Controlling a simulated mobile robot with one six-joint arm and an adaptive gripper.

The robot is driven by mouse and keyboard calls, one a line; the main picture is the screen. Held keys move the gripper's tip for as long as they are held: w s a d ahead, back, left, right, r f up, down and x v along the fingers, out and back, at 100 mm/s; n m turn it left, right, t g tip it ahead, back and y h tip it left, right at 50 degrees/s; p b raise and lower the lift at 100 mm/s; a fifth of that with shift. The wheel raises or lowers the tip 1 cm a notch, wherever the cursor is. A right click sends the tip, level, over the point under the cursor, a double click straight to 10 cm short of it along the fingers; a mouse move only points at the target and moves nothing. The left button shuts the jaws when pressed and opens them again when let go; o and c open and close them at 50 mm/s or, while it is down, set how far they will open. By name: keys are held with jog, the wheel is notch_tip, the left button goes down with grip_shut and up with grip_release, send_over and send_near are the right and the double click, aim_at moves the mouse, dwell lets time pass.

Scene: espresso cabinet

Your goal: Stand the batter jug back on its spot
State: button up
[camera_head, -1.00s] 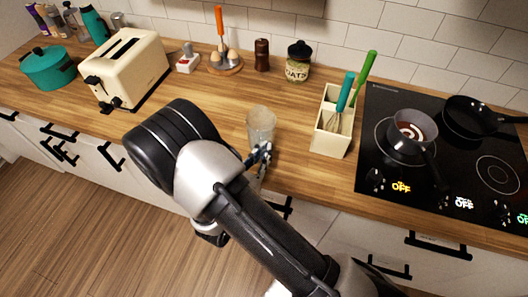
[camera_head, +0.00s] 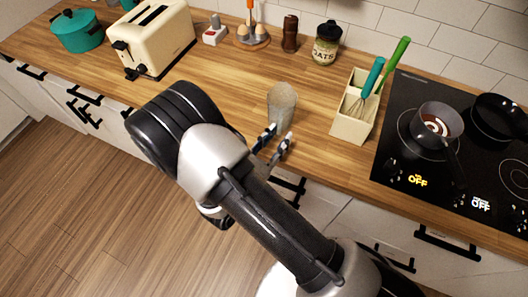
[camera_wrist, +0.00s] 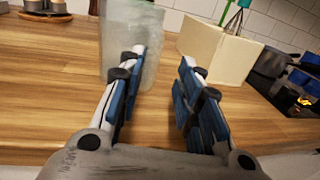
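The batter jug (camera_head: 282,101) is a clear, frosted, tall vessel. It stands upright on the wooden counter, left of the cream utensil holder. In the wrist view the jug (camera_wrist: 145,32) stands just beyond my left finger, which overlaps its lower part. My gripper (camera_head: 278,143) is open and empty at the counter's front edge, on the near side of the jug. Its blue-padded fingers also show apart in the wrist view (camera_wrist: 163,62), with bare counter between them. Any marked spot under the jug cannot be made out.
The utensil holder (camera_head: 353,123) with whisk and green-handled tool stands right of the jug. A black hob (camera_head: 405,150) with a pot (camera_head: 436,124) lies further right. The oats jar (camera_head: 326,44), pepper mill (camera_head: 290,34) and toaster (camera_head: 153,38) stand behind and left. Counter left of the jug is clear.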

jog(key=p+v, duration=0.1)
jog(key=v, duration=0.8)
jog(key=s+d+r+m+g+h, duration=0.1)
jog(key=s+d+r+m+g, duration=0.1)
jog(key=d+r+m+g, duration=0.6)
jog(key=s+d+r+m+g+h, duration=0.1)
jog(key=s+d+r+m+g, duration=0.1)
jog(key=d+r+m+g, duration=0.55)
jog(key=s+d+r+m+t+y, duration=0.3)
jog(key=s+r+m+y, duration=0.4)
jog(key=m+y, duration=0.4)
jog(key=r+m+t, duration=0.1)
jog(key=m, duration=0.2)
jog(key=shift+s+t, duration=0.3)
jog(key=shift+t, duration=0.05)
jog(key=shift+d+m, duration=0.25)
jog(key=shift+m, duration=0.1)
